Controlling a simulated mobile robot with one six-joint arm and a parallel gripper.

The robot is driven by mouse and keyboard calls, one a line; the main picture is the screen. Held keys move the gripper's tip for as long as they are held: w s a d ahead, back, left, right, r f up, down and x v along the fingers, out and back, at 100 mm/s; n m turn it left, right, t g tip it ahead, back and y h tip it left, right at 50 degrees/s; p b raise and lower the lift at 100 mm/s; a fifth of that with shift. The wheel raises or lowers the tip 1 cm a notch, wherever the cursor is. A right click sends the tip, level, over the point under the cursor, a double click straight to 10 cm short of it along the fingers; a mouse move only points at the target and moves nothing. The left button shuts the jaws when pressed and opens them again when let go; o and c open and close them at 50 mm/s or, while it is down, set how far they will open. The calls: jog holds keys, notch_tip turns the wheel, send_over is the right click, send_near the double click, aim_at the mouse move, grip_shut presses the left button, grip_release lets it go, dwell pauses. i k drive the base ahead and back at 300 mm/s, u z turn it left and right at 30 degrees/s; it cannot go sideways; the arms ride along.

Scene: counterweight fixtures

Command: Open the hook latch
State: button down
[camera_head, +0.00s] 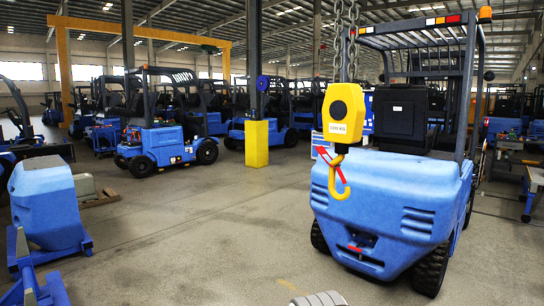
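A yellow crane hook (334,190) hangs below a yellow hook block (344,112) on chains, right of centre in the head view. A red latch (335,168) slants across the hook from upper left to lower right. Its lower end appears to be at or close to the hook's tip; whether it touches is too small to tell. The hook hangs in front of a blue counterweight on a forklift. No fingers of my gripper show in this view.
The forklift's blue counterweight (390,206) stands close behind the hook. Another blue counterweight (47,203) sits on a blue stand at the left. A yellow-based column (257,143) and parked forklifts (165,144) are further back. The middle floor is clear. A grey rounded part shows at the bottom edge.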

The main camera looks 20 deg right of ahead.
aim_at(321, 150)
jog(key=z, duration=0.15)
jog(key=i, duration=1)
jog(key=z, duration=0.05)
